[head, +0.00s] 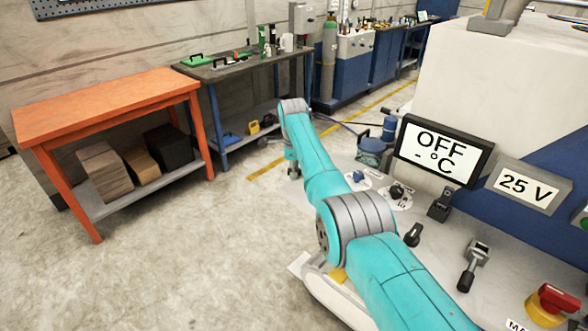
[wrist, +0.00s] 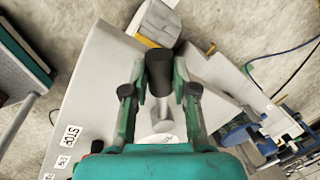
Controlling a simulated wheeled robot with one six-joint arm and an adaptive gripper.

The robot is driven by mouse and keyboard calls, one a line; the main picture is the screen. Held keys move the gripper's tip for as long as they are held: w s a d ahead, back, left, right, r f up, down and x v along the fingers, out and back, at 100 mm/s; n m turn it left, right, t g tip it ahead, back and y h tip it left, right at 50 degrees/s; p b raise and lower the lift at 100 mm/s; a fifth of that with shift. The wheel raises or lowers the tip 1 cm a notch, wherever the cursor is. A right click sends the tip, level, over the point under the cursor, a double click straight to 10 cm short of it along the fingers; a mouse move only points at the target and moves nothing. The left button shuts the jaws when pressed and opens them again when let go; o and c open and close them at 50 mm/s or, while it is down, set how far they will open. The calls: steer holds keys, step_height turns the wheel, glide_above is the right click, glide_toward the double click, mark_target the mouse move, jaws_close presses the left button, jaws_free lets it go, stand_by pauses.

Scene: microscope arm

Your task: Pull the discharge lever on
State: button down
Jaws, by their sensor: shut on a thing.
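The discharge lever (wrist: 158,72) shows in the wrist view as a black cylindrical handle on a grey shaft that leads to a pale round part. My gripper (wrist: 159,90) has a finger on each side of the handle and is shut on it. No label for this lever is readable. In the head view my gripper (head: 292,168) points down at the far left edge of the white panel, partly behind my arm. The lever's handle cannot be made out there.
The white panel carries a blue knob (head: 358,179), a black knob (head: 398,192), another lever (head: 473,264) and a red knob (head: 557,297). One display (head: 440,152) reads OFF, another (head: 525,186) 25 V. An orange table (head: 105,98) stands left, with open floor between.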

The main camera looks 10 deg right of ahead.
steer(key=c, duration=0.9)
jaws_free()
steer(key=shift+w, duration=0.1)
step_height(320, 180, up, 12)
steer(key=s, duration=0.2)
steer(key=shift+s+a, duration=0.15)
steer(key=shift+a, duration=0.1)
steer(key=shift+f, duration=0.15)
